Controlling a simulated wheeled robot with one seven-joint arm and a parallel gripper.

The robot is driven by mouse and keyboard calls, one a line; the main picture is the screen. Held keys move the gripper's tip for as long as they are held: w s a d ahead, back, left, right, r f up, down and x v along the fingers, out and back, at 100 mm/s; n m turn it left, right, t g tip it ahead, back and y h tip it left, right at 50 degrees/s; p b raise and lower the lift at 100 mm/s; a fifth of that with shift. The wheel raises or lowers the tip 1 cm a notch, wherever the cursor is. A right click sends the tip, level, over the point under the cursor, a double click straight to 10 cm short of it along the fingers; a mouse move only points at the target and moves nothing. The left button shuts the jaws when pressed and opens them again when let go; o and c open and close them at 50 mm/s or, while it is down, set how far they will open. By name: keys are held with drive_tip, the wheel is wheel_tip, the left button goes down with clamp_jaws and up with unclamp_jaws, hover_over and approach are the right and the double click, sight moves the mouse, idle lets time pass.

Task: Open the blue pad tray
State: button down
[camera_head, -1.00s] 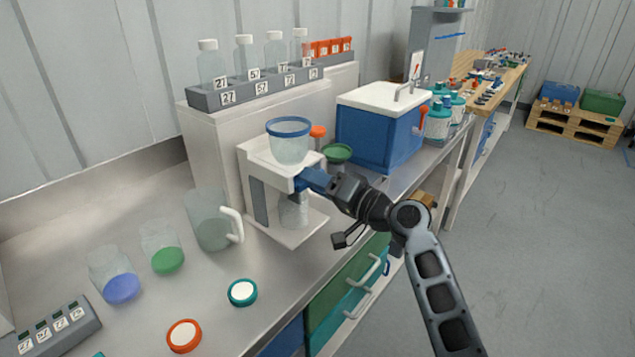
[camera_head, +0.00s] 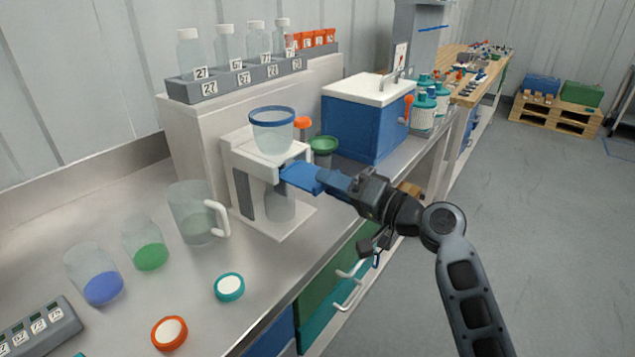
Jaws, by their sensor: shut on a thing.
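The blue pad tray (camera_head: 301,177) sticks out of the right side of the white stand (camera_head: 240,160), below the clear cup (camera_head: 272,135) with a blue rim. Its inner end is still inside the stand. My gripper (camera_head: 346,187) is shut on the tray's outer end, to the right of the stand. The fingertips are small and dark here, so the exact grip is hard to see. A clear vessel (camera_head: 280,207) stands on the stand's base below the tray.
A clear jug (camera_head: 192,215) stands left of the stand. A blue box with a white lid (camera_head: 362,130) and a green funnel (camera_head: 323,145) are behind. Loose caps (camera_head: 229,287) lie in front. Open floor (camera_head: 560,240) lies to the right.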

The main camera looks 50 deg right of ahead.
drive_tip(key=shift+r, duration=0.1)
drive_tip(key=c, duration=0.8)
unclamp_jaws()
drive_tip(key=shift+c, duration=0.2)
drive_tip(key=s+b, duration=0.1)
drive_tip(key=s, duration=0.7)
drive_tip(key=shift+b, duration=0.4)
drive_tip(key=shift+d, duration=0.1)
drive_tip(key=s+a+f+n+g+h, duration=0.2)
drive_tip(key=s+a+f+g+h, duration=0.15)
drive_tip(key=s+a+f, duration=0.7)
drive_tip(key=s+a+r+n+y, duration=0.3)
drive_tip(key=s+a+n, duration=0.6)
drive_tip(key=s+a, duration=0.3)
drive_tip(key=shift+s+a, duration=0.4)
drive_tip(key=shift+s, duration=0.05)
